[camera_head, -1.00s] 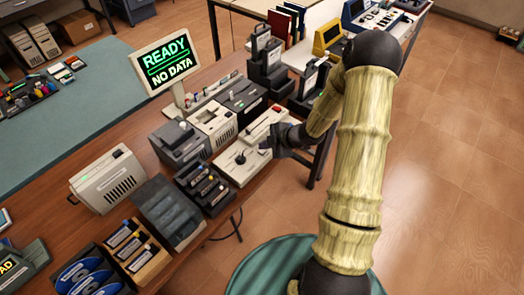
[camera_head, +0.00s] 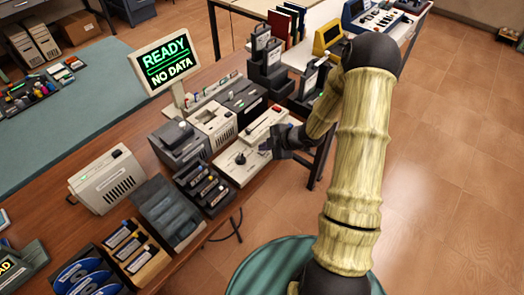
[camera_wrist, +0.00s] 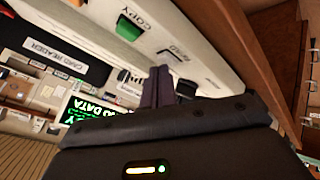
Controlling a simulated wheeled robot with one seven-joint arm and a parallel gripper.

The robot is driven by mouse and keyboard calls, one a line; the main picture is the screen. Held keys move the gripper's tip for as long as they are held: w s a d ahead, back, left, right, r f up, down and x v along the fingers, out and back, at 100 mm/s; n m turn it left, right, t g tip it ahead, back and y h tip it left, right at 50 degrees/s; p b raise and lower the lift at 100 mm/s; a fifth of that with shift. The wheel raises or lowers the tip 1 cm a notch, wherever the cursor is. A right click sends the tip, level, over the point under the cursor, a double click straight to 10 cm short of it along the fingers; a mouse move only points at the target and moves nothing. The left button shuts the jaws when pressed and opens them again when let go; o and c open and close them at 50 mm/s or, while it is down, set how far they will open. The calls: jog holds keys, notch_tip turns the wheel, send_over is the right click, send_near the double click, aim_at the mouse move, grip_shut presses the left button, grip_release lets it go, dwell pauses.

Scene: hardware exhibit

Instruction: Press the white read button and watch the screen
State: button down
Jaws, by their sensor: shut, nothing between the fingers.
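A white control panel (camera_head: 232,170) lies on the wooden table, and my gripper (camera_head: 267,149) is low over its right edge. In the wrist view, the shut, empty fingers (camera_wrist: 160,75) point at the panel beside the READ label. A pale shape, likely the white read button (camera_wrist: 170,59), shows right at the fingertips and is partly hidden. I cannot tell whether they touch. The screen (camera_head: 168,61) stands behind and reads "READY" and "NO DATA" in green and white. It also shows partly in the wrist view (camera_wrist: 88,108).
A green COPY button (camera_wrist: 128,28) sits close by the READ label. Open floor lies right.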

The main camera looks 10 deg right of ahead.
jog(key=shift+f, duration=0.2)
jog(key=shift+r, duration=0.15)
jog(key=shift+r+p, duration=0.75)
notch_tip(320, 180, up, 5)
jog(key=p, duration=0.4)
dwell(0.3)
dwell(0.8)
